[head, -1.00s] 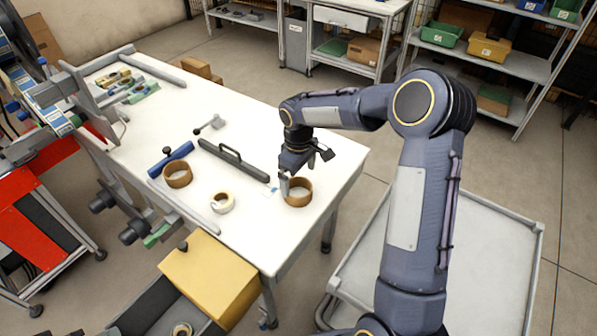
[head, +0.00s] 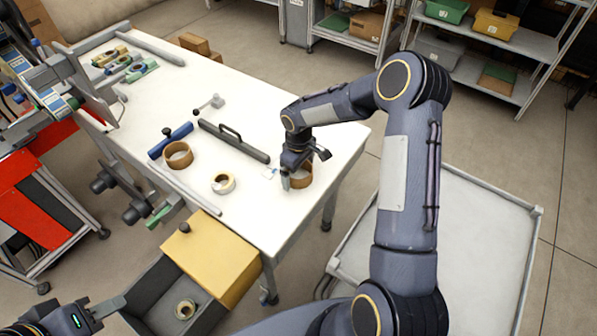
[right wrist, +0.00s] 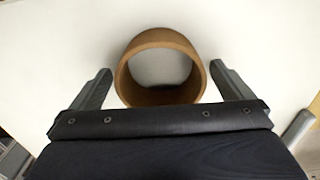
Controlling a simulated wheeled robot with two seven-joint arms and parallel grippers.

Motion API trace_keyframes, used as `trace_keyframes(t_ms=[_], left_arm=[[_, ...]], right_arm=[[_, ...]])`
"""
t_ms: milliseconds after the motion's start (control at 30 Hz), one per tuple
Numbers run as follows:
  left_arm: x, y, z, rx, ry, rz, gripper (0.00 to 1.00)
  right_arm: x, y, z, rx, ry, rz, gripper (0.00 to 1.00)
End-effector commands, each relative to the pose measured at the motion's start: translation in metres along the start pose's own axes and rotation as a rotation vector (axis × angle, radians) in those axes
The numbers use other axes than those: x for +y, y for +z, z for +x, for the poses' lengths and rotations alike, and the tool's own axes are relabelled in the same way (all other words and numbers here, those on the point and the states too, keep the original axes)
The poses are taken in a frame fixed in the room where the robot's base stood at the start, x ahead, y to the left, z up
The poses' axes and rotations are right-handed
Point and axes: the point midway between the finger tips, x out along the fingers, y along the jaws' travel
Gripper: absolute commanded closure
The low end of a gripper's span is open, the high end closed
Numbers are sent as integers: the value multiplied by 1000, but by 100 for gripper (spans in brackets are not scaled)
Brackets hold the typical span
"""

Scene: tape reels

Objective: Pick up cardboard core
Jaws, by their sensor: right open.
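A brown cardboard core (head: 304,179), an open ring, stands on the white table near its right end. My right gripper (head: 300,172) is over it in the head view and hides part of it. In the right wrist view the core (right wrist: 160,97) lies between the two open fingers of my right gripper (right wrist: 161,70), apart from both. A second brown ring (head: 179,160) sits further left on the table. My left gripper (head: 102,310) is at the bottom left, away from the table top, beside the open drawer; its jaw opening is not clear.
A white tape roll (head: 223,184), a dark bar with a handle (head: 233,141) and a blue tool (head: 171,140) lie on the table (head: 257,213). A yellow box (head: 212,258) and a drawer holding a roll (head: 185,309) are in front. A white cart (head: 465,255) stands right.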

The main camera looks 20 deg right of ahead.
Motion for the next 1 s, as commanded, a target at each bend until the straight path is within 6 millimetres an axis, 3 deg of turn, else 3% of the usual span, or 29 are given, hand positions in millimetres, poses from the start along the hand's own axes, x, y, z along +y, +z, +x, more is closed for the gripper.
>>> trace_keyframes(t_ms=[100, 433, 767, 1000], left_arm=[[0, 0, 0, 0, 0, 0, 64], [0, 0, 0, 0, 0, 0, 64], [0, 0, 0, 0, 0, 0, 64], [-1, 1, 3, 0, 0, 0, 64]], right_arm=[[0, 0, 0, 0, 0, 0, 3], [0, 0, 0, 0, 0, 0, 45], [0, 0, -4, 1, 1, 0, 45], [1, -1, -31, 4, 3, 0, 45]])
